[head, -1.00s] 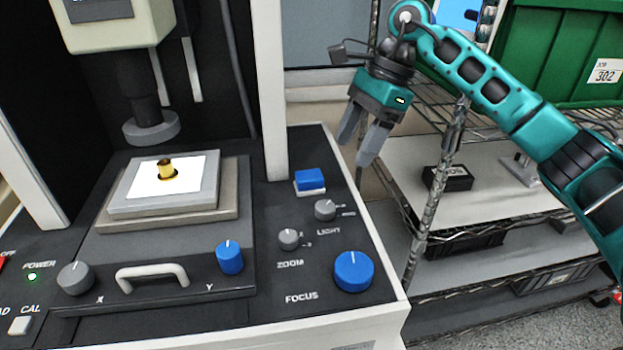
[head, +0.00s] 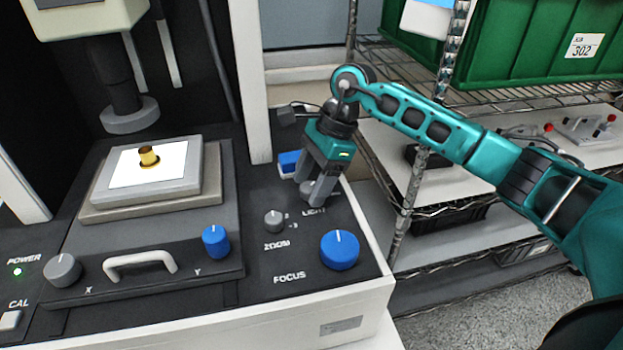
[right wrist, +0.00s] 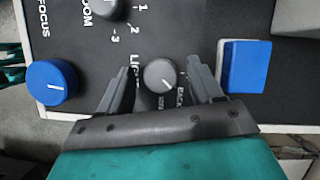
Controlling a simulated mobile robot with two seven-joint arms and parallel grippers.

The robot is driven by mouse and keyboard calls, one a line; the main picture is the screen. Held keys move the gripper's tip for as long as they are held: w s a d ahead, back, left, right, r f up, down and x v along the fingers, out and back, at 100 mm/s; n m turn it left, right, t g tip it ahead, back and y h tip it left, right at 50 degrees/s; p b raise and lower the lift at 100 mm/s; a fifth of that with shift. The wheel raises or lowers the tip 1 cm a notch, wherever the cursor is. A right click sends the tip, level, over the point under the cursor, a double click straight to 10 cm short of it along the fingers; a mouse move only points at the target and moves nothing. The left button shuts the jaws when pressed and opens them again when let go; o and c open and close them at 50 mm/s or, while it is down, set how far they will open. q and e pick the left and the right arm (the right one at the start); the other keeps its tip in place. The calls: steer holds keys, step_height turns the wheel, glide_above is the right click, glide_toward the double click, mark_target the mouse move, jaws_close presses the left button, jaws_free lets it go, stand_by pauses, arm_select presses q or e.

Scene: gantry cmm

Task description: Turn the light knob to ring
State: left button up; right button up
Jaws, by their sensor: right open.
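The light knob (right wrist: 160,76) is a small grey dial with a white pointer line, on the dark control panel. In the right wrist view it sits between the two fingers of my right gripper (right wrist: 158,80), with a gap on each side. The label beside it is partly covered by the fingers. In the head view my right gripper (head: 318,190) points down over the light knob (head: 308,187), which is mostly hidden behind the fingers. My right gripper is open and empty. My left gripper is not in view.
A blue square button (head: 289,163) is close beside the gripper. The grey zoom knob (head: 274,220) and large blue focus knob (head: 340,250) are nearer the front. The stage (head: 150,190) is to the left. A wire shelf with a green bin (head: 520,50) stands right.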

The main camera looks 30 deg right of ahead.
steer(key=shift+c, duration=0.4)
steer(key=shift+c, duration=0.6)
steer(key=c, duration=0.9)
steer(key=shift+o, duration=0.2)
steer(key=shift+m, duration=0.4)
steer(key=m+t+b, duration=0.1)
steer(key=m, duration=0.1)
steer(key=shift+m, duration=0.4)
steer(key=m+t, duration=0.1)
steer(key=m, duration=0.1)
steer(key=m+t+h+b, duration=0.1)
steer(key=m, duration=0.1)
steer(key=shift+s+m, duration=0.15)
steer(key=shift+m, duration=0.55)
steer(key=shift+h+b, duration=0.3)
